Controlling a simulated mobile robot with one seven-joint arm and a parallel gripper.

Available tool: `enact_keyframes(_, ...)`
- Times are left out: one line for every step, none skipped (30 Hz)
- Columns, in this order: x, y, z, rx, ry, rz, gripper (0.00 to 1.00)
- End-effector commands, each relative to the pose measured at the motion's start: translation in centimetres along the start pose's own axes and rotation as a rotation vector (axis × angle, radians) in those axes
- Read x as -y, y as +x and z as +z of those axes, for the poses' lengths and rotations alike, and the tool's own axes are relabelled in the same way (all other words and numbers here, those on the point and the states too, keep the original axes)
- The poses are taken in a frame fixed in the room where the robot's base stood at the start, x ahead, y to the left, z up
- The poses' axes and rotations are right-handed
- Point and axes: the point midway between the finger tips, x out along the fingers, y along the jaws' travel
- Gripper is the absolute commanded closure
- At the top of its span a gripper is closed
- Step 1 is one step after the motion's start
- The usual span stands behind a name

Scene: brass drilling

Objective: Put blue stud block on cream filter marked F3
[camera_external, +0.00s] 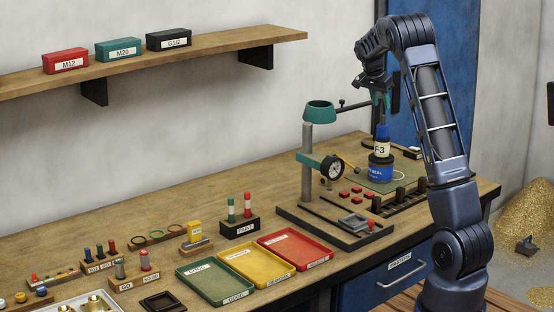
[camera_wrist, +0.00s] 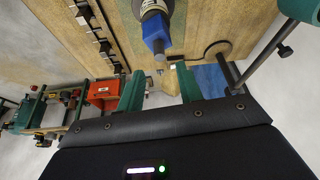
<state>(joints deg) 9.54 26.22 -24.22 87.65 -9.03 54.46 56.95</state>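The blue stud block (camera_external: 383,131) sits upright on top of the cream filter marked F3 (camera_external: 382,149) in the external view. The filter stands on a blue seal container (camera_external: 380,171) at the right part of the bench. My gripper (camera_external: 378,98) is above the block with a gap between them. In the wrist view my gripper (camera_wrist: 160,78) is open, its two green fingers apart and nothing between them. The blue block (camera_wrist: 156,32) shows just beyond the fingertips, with part of the cream filter (camera_wrist: 150,6) behind it at the top edge.
A stand with a green ring (camera_external: 320,112) and a round dial (camera_external: 332,168) is left of the filter. Green (camera_external: 215,281), yellow (camera_external: 256,263) and red (camera_external: 295,248) trays lie at the bench front. A shelf (camera_external: 200,52) holds three labelled boxes.

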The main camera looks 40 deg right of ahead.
Motion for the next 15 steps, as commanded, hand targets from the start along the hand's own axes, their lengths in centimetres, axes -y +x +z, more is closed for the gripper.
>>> enact_keyframes(0.0,-1.1,-0.1,-0.001,0.001,-0.002,0.64)
enact_keyframes(0.0,-1.6,-0.1,-0.002,0.001,-0.003,0.64)
enact_keyframes(0.0,-2.2,-0.1,-0.001,0.0,-0.002,0.64)
enact_keyframes(0.0,-2.7,0.0,-0.001,0.0,-0.002,0.64)
enact_keyframes(0.1,-3.2,0.0,-0.001,0.0,-0.002,0.64)
enact_keyframes(0.1,-3.7,0.0,-0.001,0.001,-0.003,0.64)
enact_keyframes(0.0,-4.0,0.0,-0.001,0.001,-0.002,0.64)
enact_keyframes(0.0,-4.3,0.0,0.0,0.001,-0.001,0.64)
enact_keyframes(0.0,-4.6,0.0,0.0,0.001,-0.001,0.64)
enact_keyframes(0.0,-4.8,0.0,0.0,0.001,-0.001,0.64)
enact_keyframes(0.0,-5.0,0.0,0.0,0.001,-0.001,0.64)
enact_keyframes(0.0,-5.2,0.0,0.0,0.0,-0.001,0.64)
enact_keyframes(-0.1,-5.4,0.1,0.002,-0.002,-0.002,0.64)
enact_keyframes(-0.2,-5.6,0.2,0.004,-0.005,-0.004,0.64)
enact_keyframes(-0.4,-6.0,0.4,0.007,-0.012,-0.01,0.64)
